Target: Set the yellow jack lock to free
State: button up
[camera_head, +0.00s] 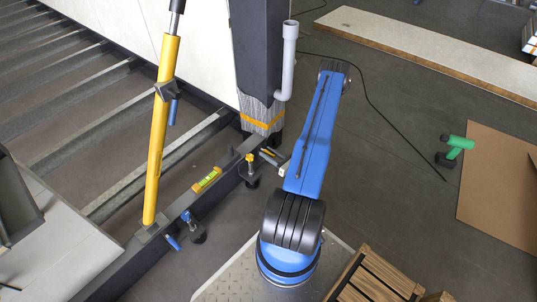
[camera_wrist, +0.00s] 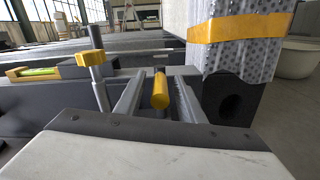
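The yellow jack (camera_head: 250,160) stands at the frame's edge beside the dark post. In the wrist view, its yellow-topped upright screw (camera_wrist: 95,56) is left of my gripper. A yellow cylindrical handle (camera_wrist: 160,90), which looks like the jack's lock lever, points towards the wrist camera. My gripper (camera_wrist: 157,78) is open, with one grey finger on each side of this handle. Gaps show between the handle and both fingers. In the head view, my gripper (camera_head: 270,157) is just right of the yellow jack. The handle's far end and the lock's mount are hidden.
The dark post, wrapped with an orange strap (camera_wrist: 240,27), stands close to my gripper's right. A yellow-green spirit level (camera_head: 207,180) lies on the frame beam. A blue-handled jack (camera_head: 190,222) and a yellow strut (camera_head: 162,130) are farther left.

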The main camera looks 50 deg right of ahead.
jog(key=shift+c, duration=0.4)
grip_shut()
jog(key=shift+d+y, duration=0.1)
jog(key=shift+y, duration=0.2)
jog(key=w+d+n+g+y, duration=0.3)
jog(key=d+n+g+y, duration=0.2)
jog(key=n+g+y, duration=0.6)
jog(key=shift+w+n+y, duration=0.35)
jog(key=shift+n+y, duration=0.55)
jog(key=shift+y, duration=1)
jog(key=shift+o, duration=0.4)
grip_release()
